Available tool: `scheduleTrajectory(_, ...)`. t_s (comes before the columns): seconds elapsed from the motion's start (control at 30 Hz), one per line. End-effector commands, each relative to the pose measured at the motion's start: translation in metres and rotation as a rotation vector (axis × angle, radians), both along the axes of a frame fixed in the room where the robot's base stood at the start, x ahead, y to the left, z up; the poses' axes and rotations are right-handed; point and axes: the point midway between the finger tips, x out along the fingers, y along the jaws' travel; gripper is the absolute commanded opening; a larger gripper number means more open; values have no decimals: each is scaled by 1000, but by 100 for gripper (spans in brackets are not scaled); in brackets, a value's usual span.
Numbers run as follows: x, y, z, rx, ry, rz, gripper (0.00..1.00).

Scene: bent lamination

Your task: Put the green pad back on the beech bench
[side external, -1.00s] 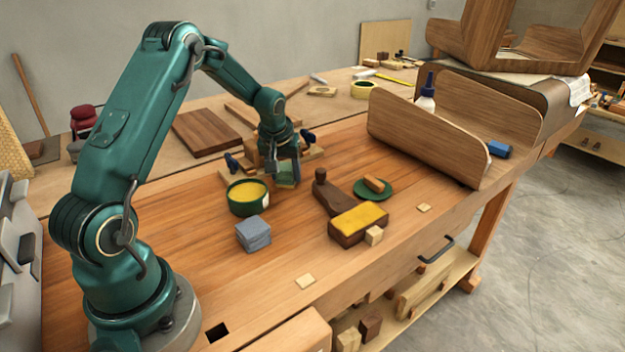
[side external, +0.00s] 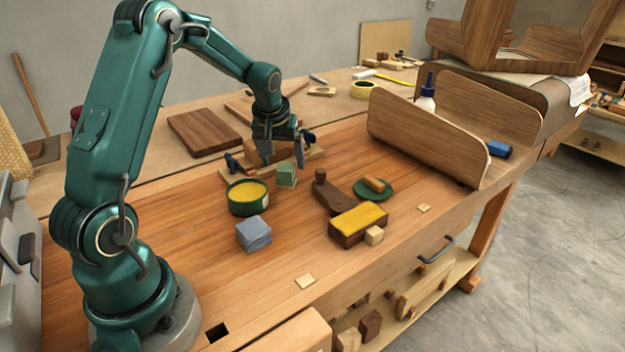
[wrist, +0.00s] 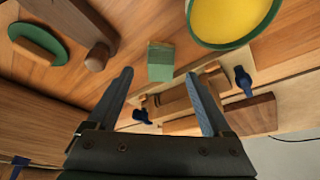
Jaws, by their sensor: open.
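The green pad (side external: 286,175) is a small block that stands on the beech bench (side external: 300,225), just right of the round tin.
A green tin with yellow contents (side external: 248,194) stands close left of the pad. A blue-grey block (side external: 253,233), a dark wooden plane (side external: 333,193), a yellow-topped block (side external: 358,222) and a green disc (side external: 374,190) stand nearer. A wooden clamp jig (side external: 243,163) lies behind.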

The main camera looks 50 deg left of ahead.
Motion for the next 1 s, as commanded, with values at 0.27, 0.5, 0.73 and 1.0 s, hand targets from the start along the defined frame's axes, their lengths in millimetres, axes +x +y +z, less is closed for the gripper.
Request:
scheduleTrajectory(0.27, -13, -14, 46, 2, -2, -2, 84)
scheduleTrajectory(0.5, -19, -22, 64, -1, -1, -8, 84)
scheduleTrajectory(0.73, -41, -74, 94, 10, -19, -161, 84)
scheduleTrajectory(1.0, -108, -160, 117, 25, -52, -473, 84)
